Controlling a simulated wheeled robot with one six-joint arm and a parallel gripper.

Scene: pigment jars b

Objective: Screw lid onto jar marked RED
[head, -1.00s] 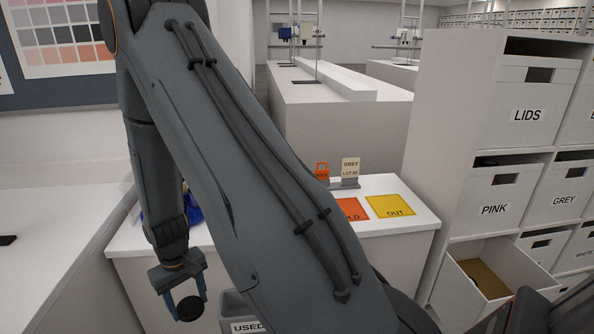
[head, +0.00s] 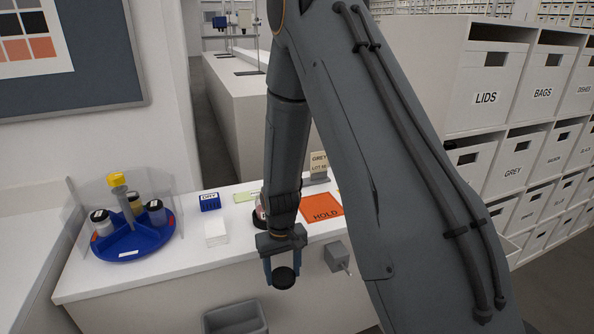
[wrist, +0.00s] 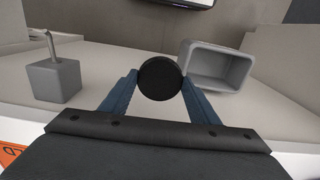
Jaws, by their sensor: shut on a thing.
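A black round lid (head: 284,278) is between the blue fingers of my gripper (head: 283,272), which is shut on it in front of the counter's front edge. In the wrist view the lid (wrist: 160,76) shows as a dark disc between the fingertips. Several jars stand in the blue round tray (head: 128,247): a white jar with a dark top (head: 102,222), a dark bluish jar (head: 156,212) and a yellowish one (head: 135,204). Another jar (head: 261,214) on the counter is mostly hidden behind my arm. I cannot read RED on any jar.
A clear shield stands around the tray. A blue DRY block (head: 209,201), a white block (head: 216,233) and an orange HOLD card (head: 322,208) are on the counter. Below are a grey bin (head: 236,318) and a grey box with a rod (head: 338,256). Labelled drawers stand right.

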